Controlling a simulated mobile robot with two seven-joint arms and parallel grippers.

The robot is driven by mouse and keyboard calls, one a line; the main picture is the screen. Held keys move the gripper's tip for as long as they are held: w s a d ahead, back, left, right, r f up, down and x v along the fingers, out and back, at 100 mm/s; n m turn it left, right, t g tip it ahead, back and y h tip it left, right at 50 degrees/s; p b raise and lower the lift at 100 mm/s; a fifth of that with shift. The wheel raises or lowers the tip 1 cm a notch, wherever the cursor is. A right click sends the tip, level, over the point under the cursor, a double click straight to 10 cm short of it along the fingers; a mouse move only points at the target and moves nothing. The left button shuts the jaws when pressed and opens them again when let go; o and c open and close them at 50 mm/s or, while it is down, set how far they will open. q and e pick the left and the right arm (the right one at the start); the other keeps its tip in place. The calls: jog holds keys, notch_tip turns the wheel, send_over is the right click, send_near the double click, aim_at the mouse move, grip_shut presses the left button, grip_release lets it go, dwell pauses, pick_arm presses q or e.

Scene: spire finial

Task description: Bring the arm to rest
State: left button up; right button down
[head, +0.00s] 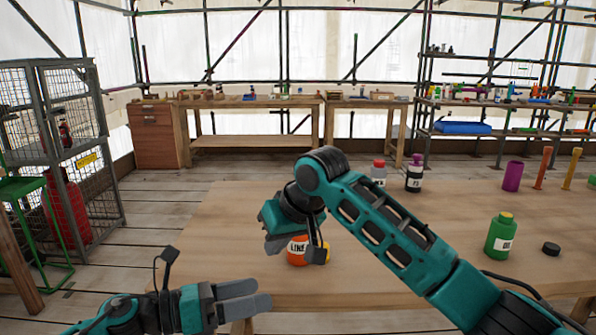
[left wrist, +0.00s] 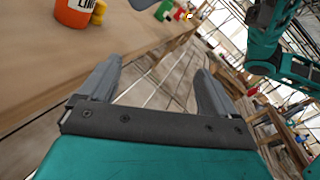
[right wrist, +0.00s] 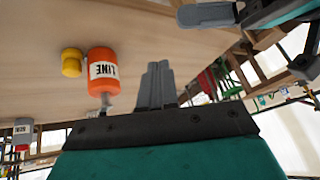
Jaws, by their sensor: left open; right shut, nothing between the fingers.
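My right gripper (head: 278,244) hangs over the table beside an orange bottle (head: 298,256) labelled "LINE", partly hiding it in the head view. In the right wrist view the right gripper's fingers (right wrist: 156,68) are together with nothing between them, and the bottle (right wrist: 103,75) stands left of them. My left gripper (head: 262,294) is low at the table's front left edge. Its fingers are apart and empty in the left wrist view (left wrist: 160,72).
A yellow cap (right wrist: 72,62) lies beside the bottle on the wooden table (head: 220,215). The table's left part is clear.

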jog(key=s+d+f+m+t+y+p, duration=0.1)
jog(key=s+d+f+m+t+p, duration=0.2)
jog(key=f, duration=0.5)
jog(key=s+d+f+t+y+p, duration=0.1)
jog(key=s+d+f+p, duration=0.1)
jog(key=s+d+f, duration=0.5)
pick_arm(q)
jog(key=s+a+f+m+t+y+p, duration=0.1)
jog(key=s+a+f+m+y, duration=0.2)
jog(key=m, duration=0.7)
jog(key=s+a+f+m+t+y+p, duration=0.1)
jog(key=s+a+f+m+y, duration=0.2)
jog(key=s+f+m+y, duration=0.3)
jog(key=s+a+f+m+t+y+p, duration=0.2)
jog(key=s+f+m+y, duration=0.3)
jog(key=s+m, duration=0.5)
jog(key=a+f+m, duration=0.1)
jog(key=m, duration=0.3)
jog(key=shift+s, duration=0.15)
pick_arm(e)
jog(key=s+d+f+t+h, duration=0.1)
jog(key=s+d+f+h, duration=0.1)
jog(key=s+d, duration=0.4)
jog(key=s+d+f+t+h, duration=0.1)
jog(key=s+d, duration=0.4)
jog(key=s, duration=0.5)
notch_tip(320, 180, down, 2)
jog(key=shift+s+d+f+t+h, duration=0.3)
jog(key=shift+s+d+h, duration=0.1)
jog(key=shift+h, duration=0.4)
